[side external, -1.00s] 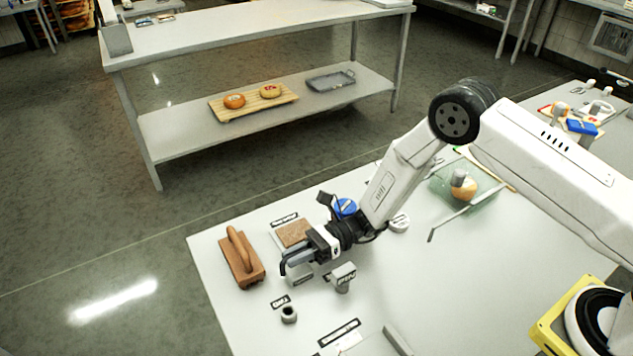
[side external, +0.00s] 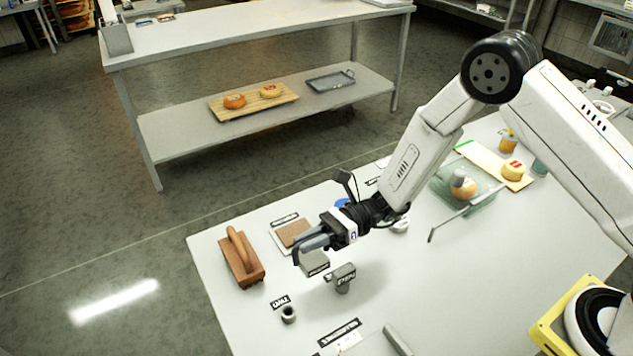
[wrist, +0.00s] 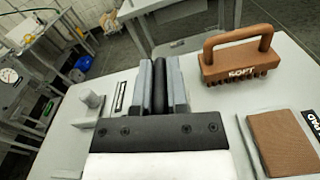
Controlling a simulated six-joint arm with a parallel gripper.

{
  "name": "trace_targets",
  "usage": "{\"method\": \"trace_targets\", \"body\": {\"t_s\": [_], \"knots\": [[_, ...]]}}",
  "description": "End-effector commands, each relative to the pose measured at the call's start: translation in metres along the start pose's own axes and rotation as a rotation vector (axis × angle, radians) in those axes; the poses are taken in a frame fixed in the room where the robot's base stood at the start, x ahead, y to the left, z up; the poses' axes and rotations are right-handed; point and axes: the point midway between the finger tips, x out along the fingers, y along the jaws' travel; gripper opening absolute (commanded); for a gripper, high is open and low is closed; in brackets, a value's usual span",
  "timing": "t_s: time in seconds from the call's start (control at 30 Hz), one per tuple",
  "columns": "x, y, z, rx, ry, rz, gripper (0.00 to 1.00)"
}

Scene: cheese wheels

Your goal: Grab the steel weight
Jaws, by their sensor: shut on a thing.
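A labelled grey piece (side external: 343,277) stands close to the right of the weight. A brown brush (side external: 241,258) and a brown pad (side external: 294,233) lie to the left and behind.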

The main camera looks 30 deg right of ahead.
Motion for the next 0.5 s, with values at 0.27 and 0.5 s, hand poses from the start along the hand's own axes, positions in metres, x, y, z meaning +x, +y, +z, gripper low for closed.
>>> {"method": "trace_targets", "body": {"t_s": [0.27,0.5], "knots": [[-0.017,0.037,0.024,-0.001,-0.002,-0.002,0.00],[-0.033,0.070,0.033,-0.001,-0.003,-0.002,0.00]]}}
